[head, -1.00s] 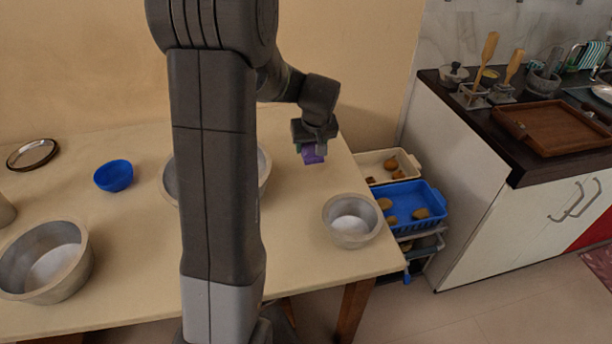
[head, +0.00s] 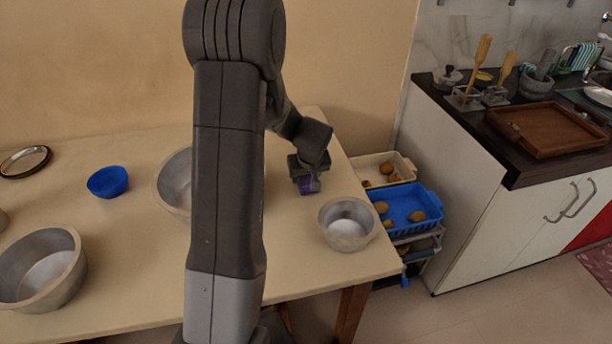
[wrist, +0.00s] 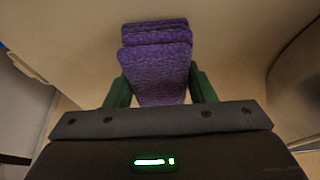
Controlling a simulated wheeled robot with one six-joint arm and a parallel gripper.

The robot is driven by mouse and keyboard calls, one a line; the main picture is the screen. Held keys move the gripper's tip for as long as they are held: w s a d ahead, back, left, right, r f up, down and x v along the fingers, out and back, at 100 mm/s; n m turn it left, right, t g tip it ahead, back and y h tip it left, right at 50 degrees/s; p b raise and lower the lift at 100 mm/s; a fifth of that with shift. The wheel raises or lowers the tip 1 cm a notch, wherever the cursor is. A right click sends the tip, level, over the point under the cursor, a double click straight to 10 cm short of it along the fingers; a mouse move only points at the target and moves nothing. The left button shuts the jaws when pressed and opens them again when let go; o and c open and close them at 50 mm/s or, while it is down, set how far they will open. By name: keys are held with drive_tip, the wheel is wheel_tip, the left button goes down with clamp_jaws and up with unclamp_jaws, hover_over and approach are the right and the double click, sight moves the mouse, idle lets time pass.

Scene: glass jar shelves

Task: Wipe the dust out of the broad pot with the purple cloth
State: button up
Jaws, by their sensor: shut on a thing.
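The purple cloth (head: 309,187), a folded pad, is held in my gripper (head: 306,178) above the table, right of the middle pot. In the wrist view the cloth (wrist: 158,65) sits between the two green fingers of my gripper (wrist: 160,88), which are shut on it. The middle metal pot (head: 172,188) looks the widest, so I take it as the broad pot. My arm hides much of it, and its inside floor and any dust cannot be seen. The cloth is apart from every pot.
A small metal pot (head: 347,226) stands near the table's right edge, and another metal pot (head: 70,275) at the left. A blue bowl (head: 108,182) and a round plate (head: 26,161) lie further back. Trays on a cart (head: 411,203) stand beyond the right edge.

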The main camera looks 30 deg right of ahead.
drive_tip(key=shift+r, duration=0.1)
drive_tip(key=shift+f+b, duration=0.35)
drive_tip(key=shift+b, duration=0.05)
drive_tip(key=shift+f, duration=0.1)
drive_tip(key=o, duration=0.9)
drive_tip(key=shift+r, duration=0.2)
drive_tip(key=shift+r+p, duration=0.35)
drive_tip(key=shift+p, duration=0.55)
drive_tip(key=v, duration=1.3)
drive_tip(key=shift+s+d+b, duration=0.1)
drive_tip(key=shift+s+b, duration=0.3)
